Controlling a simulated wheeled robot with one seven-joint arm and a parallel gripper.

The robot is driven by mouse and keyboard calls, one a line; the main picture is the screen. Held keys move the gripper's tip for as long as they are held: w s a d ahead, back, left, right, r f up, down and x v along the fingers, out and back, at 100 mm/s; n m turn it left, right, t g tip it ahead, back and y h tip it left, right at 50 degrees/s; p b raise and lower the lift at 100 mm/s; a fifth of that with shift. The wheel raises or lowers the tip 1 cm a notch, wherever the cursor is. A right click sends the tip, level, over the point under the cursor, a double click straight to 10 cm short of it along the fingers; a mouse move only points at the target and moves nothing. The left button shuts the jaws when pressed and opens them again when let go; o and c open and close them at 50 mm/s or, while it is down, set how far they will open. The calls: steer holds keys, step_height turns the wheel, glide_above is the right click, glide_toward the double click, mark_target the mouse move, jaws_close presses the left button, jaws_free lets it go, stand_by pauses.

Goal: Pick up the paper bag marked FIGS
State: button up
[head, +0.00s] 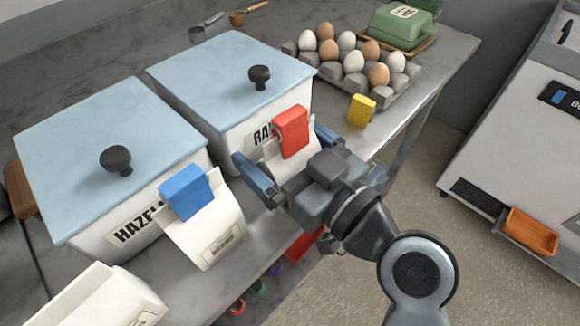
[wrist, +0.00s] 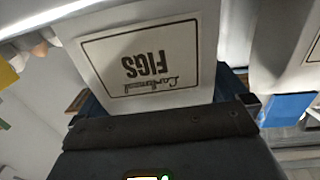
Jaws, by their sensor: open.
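The white paper bag marked FIGS (wrist: 148,62) fills the upper middle of the wrist view, its label upside down there. In the head view a white bag (head: 273,155) with a red clip (head: 290,132) on top stands in front of the right blue-lidded bin; its label is hidden by my gripper. My gripper (head: 291,160) is open, with one blue finger on each side of this bag. In the wrist view the fingers (wrist: 158,92) also flank the FIGS bag. I cannot tell whether they touch it.
A white bag (head: 208,232) with a blue clip (head: 188,192) stands to the left, before the hazelnut bin (head: 110,160). A yellow clip (head: 361,110) is to the right, near an egg tray (head: 290,48). The right bin (head: 232,85) is close behind. The counter's front edge is near.

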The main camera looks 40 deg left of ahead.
steer(key=shift+c, duration=0.2)
steer(key=c, duration=1)
